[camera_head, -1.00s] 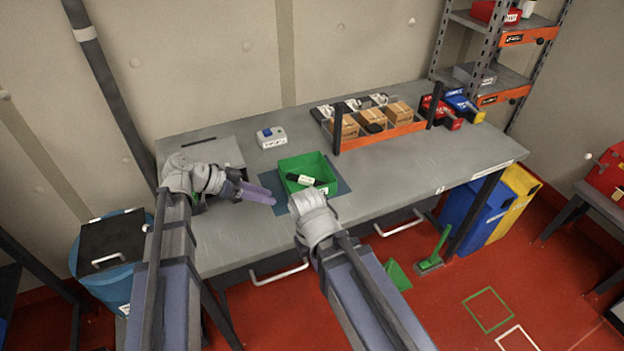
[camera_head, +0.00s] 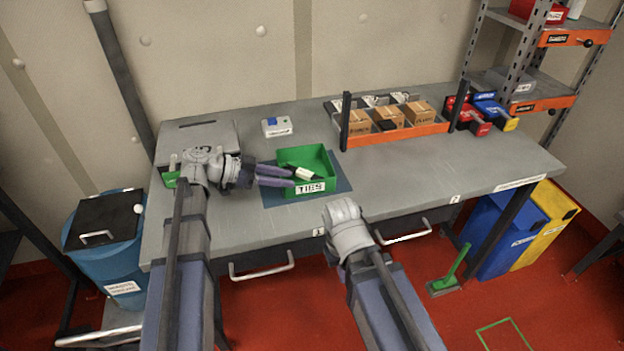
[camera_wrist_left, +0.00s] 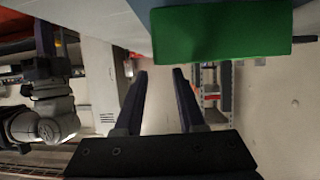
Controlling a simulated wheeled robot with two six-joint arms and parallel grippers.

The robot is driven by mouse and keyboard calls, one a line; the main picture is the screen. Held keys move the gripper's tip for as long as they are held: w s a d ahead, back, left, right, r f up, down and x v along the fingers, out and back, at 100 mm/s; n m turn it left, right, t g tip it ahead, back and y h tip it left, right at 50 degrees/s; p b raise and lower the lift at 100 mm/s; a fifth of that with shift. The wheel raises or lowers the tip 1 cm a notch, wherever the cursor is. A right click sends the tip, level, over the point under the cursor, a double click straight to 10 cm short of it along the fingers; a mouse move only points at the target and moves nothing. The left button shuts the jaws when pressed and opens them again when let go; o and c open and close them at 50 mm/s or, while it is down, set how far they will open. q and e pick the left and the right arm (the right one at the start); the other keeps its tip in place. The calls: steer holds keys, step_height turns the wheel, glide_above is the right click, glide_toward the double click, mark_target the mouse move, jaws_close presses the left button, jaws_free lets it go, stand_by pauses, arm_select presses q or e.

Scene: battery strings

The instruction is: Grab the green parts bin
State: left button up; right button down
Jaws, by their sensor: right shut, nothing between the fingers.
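The green parts bin (camera_head: 318,160) stands on a dark blue mat (camera_head: 338,183) on the workbench, with a white label on its front and a dark-and-white item inside. My left gripper (camera_head: 291,177) is open at the bin's left side, its fingers pointing right toward it. In the left wrist view the two parted fingers (camera_wrist_left: 160,75) have nothing between them, and the green bin (camera_wrist_left: 222,32) is above them, outside the gap. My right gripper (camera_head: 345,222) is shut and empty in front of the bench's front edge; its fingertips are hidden.
A small white box with a blue top (camera_head: 277,126) lies behind the bin. An orange-fronted rack (camera_head: 397,134) of cartons stands at the back right, beside red and blue bins (camera_head: 490,112). The bench right of the mat (camera_head: 420,165) is clear.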

mark_target(310, 182)
arm_select(q)
steer(key=shift+d+f, duration=0.1)
steer(key=shift+f, duration=0.05)
steer(key=shift+w+d+f, duration=0.1)
steer(key=shift+d+f, duration=0.2)
steer(key=shift+d, duration=0.15)
steer(key=shift+b+x, duration=1.35)
steer(key=shift+x, duration=2)
steer(key=shift+d+r, duration=0.1)
steer(key=shift+r, duration=0.1)
jaws_close()
